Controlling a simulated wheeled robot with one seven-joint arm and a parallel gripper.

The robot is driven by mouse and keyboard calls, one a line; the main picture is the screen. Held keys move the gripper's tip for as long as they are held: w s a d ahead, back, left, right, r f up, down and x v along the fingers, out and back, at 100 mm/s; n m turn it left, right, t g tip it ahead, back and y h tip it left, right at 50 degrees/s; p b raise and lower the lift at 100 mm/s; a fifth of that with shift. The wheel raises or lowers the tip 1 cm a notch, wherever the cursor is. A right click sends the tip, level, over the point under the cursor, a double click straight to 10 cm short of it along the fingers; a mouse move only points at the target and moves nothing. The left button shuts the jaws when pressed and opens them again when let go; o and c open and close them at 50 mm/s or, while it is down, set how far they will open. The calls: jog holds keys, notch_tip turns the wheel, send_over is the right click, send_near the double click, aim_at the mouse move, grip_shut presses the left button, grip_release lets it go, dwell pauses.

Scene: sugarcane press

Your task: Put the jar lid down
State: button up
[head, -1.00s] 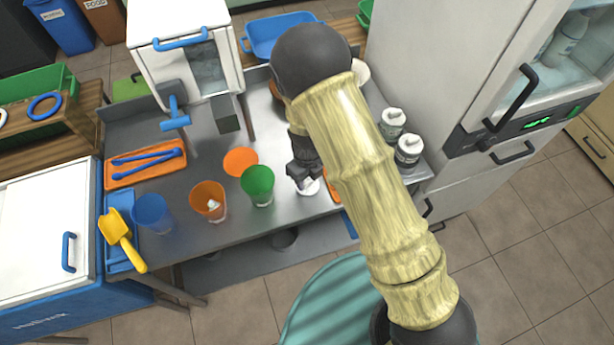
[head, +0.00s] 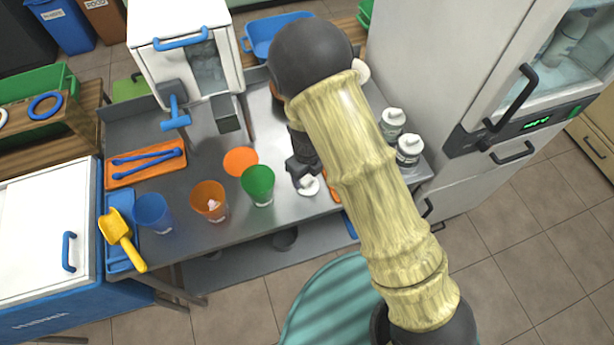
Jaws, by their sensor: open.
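A small white round lid (head: 309,187) lies on the steel table to the right of the green cup (head: 258,184). My gripper (head: 302,176) is right above and behind the lid, small and dark, partly hidden by my own arm. It is open. Whether its fingers still touch the lid I cannot tell. Two white jars (head: 408,150) with pale tops stand at the table's right end, near the fridge.
An orange cup (head: 209,201) with something pale in it and a blue cup (head: 153,213) stand along the front edge. An orange disc (head: 240,161) lies behind the green cup. The white press (head: 184,50) stands at the back. An orange tray (head: 146,164) holds blue tongs.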

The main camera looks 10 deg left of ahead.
aim_at(307, 181)
notch_tip(307, 181, up, 10)
jog(key=shift+r, duration=0.25)
dwell(0.7)
jog(key=s+d+r+n+t, duration=0.1)
jog(key=d+r+n, duration=0.3)
jog(key=d+n, duration=0.4)
jog(key=s+d+r+n, duration=0.3)
jog(key=d+n, duration=0.5)
jog(key=d, duration=0.1)
jog(key=s+d+r+n+t, duration=0.1)
jog(key=s+d+r+n, duration=0.2)
jog(key=d+n, duration=0.5)
jog(key=shift+d+r+n+t, duration=0.35)
jog(key=shift+r+n, duration=0.25)
jog(key=shift+r, duration=0.2)
jog(key=shift+s, duration=0.1)
